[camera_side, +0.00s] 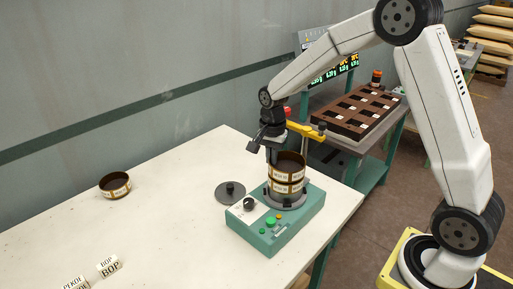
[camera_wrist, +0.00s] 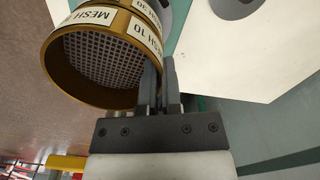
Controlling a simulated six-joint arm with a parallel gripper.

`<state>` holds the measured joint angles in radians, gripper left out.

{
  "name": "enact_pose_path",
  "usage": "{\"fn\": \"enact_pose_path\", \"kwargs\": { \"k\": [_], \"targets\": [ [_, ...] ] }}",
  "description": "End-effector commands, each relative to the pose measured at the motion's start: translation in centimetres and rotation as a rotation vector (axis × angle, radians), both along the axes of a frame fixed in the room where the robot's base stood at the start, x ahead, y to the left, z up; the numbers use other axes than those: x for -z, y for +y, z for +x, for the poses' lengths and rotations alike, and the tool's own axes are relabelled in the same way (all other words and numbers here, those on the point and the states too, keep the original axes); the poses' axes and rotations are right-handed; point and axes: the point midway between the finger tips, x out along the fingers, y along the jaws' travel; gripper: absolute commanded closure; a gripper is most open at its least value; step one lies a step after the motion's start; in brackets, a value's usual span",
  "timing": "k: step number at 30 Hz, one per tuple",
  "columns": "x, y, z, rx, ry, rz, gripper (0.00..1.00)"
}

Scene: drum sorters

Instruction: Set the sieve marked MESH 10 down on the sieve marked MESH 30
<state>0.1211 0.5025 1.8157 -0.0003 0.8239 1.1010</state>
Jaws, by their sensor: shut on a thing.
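The MESH 10 sieve (camera_wrist: 88,42) is a brass-coloured ring with a mesh floor and white labels. My gripper (camera_wrist: 158,68) is shut on its near wall, one finger inside and one outside. In the side view my gripper (camera_side: 274,152) comes down at the left rim of this sieve (camera_side: 290,166). The MESH 30 sieve (camera_side: 287,188) is directly beneath, on the green shaker (camera_side: 276,232); part of its label also shows in the wrist view (camera_wrist: 148,6).
A grey lid with a knob (camera_side: 230,192) lies left of the shaker. A brass pan (camera_side: 114,185) stands at the far left of the white table (camera_side: 160,240). White label blocks (camera_side: 109,267) stand at the front. A yellow arm (camera_side: 305,130) is close behind my gripper.

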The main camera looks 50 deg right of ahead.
Motion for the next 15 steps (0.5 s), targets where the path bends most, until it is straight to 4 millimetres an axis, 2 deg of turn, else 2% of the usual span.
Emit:
{"fn": "enact_pose_path", "kwargs": {
  "k": [11,12,15],
  "targets": [
    [0.63,0.00,0.00,0.000,-0.001,0.000,1.00],
    [0.60,0.00,0.01,0.000,-0.001,-0.001,0.82],
    [0.60,0.00,0.01,0.000,-0.001,0.000,0.54]
  ]
}}
